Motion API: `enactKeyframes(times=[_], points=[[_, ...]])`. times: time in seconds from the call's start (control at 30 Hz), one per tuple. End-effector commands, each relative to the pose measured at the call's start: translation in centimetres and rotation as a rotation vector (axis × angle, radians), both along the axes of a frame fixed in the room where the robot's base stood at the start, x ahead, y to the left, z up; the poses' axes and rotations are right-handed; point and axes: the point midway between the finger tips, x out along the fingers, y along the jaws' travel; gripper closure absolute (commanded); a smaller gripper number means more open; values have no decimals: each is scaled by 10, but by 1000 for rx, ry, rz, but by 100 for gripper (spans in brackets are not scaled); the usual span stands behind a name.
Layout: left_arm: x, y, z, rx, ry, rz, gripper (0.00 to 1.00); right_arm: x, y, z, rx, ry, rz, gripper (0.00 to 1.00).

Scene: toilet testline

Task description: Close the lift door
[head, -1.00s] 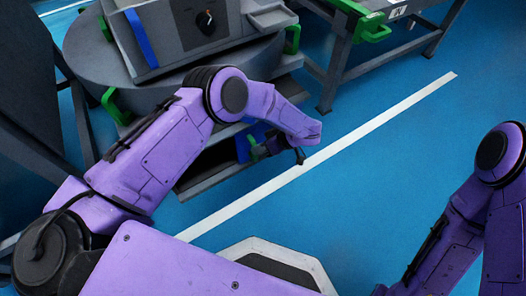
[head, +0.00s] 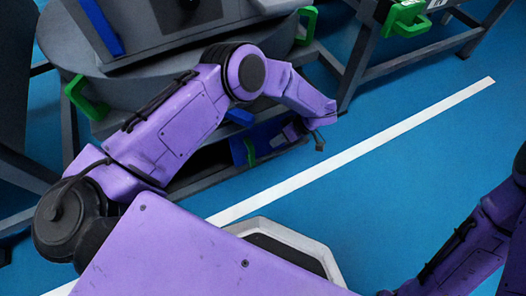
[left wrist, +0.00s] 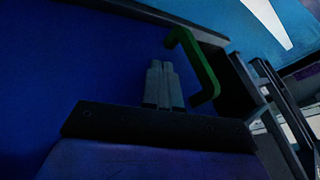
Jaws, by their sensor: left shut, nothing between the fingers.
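The lift door appears as a blue panel (head: 268,134) low on the grey machine, with a green handle (head: 250,152), partly behind my left arm. In the left wrist view the blue panel (left wrist: 90,75) fills much of the picture, and the green handle (left wrist: 200,65) stands out to the right of the fingers. My left gripper (left wrist: 160,68) is shut and empty, its fingers pointing towards the panel beside the handle. I cannot tell whether they touch the panel. In the head view this gripper is small and dark against the panel. My right gripper is out of view.
The grey machine (head: 150,62) with other green handles (head: 85,98) stands behind my left arm. Blue floor with a white line (head: 400,130) is clear on the right.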

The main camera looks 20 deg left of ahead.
Motion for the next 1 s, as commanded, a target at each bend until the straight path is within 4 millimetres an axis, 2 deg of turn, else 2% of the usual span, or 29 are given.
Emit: enactKeyframes(times=[0.03, 0.17, 0.3, 0.43, 0.83, 1.0], points=[[-3, 6, -14, 1, 1, 0, 100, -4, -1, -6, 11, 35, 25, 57], [-10, 20, -36, 1, 0, -1, 100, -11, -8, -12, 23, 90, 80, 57], [-29, 30, -30, 1, -2, -3, 100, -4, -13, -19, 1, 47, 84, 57], [-40, 34, -30, 1, -2, -6, 100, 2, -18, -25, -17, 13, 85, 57], [-44, 36, -29, 1, -2, -4, 100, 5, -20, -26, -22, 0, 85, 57], [-48, 36, -26, 2, 0, -14, 100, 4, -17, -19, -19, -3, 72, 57]])
